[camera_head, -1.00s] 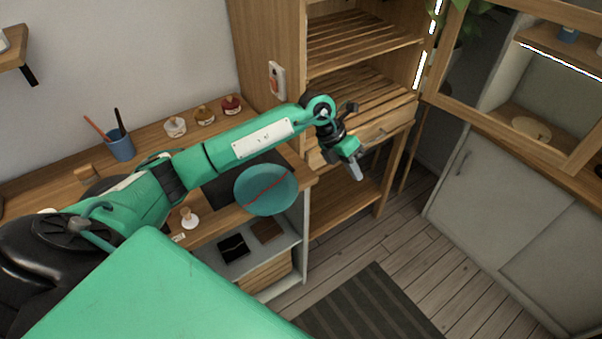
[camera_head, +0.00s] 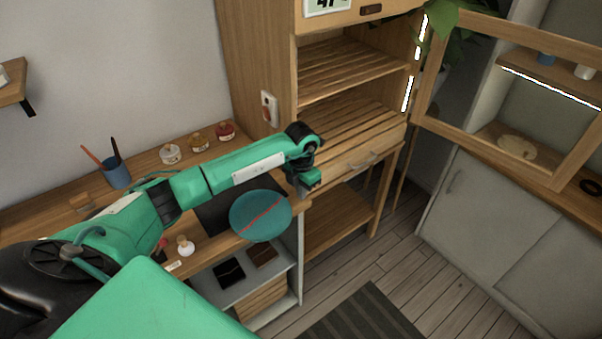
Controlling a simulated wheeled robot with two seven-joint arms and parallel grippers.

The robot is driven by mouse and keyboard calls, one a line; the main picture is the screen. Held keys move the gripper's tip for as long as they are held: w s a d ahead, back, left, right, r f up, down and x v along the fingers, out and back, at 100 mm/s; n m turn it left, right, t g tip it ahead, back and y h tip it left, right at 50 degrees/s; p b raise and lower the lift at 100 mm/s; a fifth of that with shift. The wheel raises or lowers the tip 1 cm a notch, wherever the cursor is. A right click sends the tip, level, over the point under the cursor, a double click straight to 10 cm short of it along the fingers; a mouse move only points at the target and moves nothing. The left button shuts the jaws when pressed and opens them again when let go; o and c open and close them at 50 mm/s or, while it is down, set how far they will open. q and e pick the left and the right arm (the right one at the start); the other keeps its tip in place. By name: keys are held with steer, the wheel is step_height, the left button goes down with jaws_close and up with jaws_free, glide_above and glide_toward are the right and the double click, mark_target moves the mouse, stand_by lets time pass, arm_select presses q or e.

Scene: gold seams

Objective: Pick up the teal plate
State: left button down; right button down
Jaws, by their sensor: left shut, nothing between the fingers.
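The teal plate (camera_head: 259,226) is round with a red seam line across it. It lies at the front right end of the wooden counter, partly over a dark mat (camera_head: 212,218), with its near edge over the counter's front edge. My left gripper (camera_head: 307,190) is shut and empty. It points down just right of the plate in the picture, near the counter's right corner, apart from the plate as far as I can see. My left forearm passes behind the plate in the picture. My right gripper is not in view.
Several small jars (camera_head: 198,142) and a blue cup (camera_head: 117,172) with brushes stand along the wall. A white-topped item (camera_head: 185,246) stands left of the plate. A wooden shelf unit (camera_head: 352,120) rises behind the gripper. Right of it is an open glass-framed cabinet door (camera_head: 480,123).

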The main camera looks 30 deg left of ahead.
mark_target(286, 204)
arm_select(q)
steer(key=shift+s+a+r+p, duration=0.15)
steer(key=shift+s+p, duration=0.15)
steer(key=shift+s, duration=0.35)
steer(key=shift+s+a+f+p, duration=0.1)
steer(key=shift+s+a+p, duration=0.15)
steer(key=shift+s, duration=0.35)
steer(key=shift+s+a+r+p, duration=0.1)
steer(key=shift+s+p, duration=0.2)
steer(key=shift+s, duration=0.35)
steer(key=shift+s, duration=0.1)
steer(key=shift+s+a, duration=0.25)
steer(key=shift+s, duration=0.8)
steer(key=shift+w, duration=0.15)
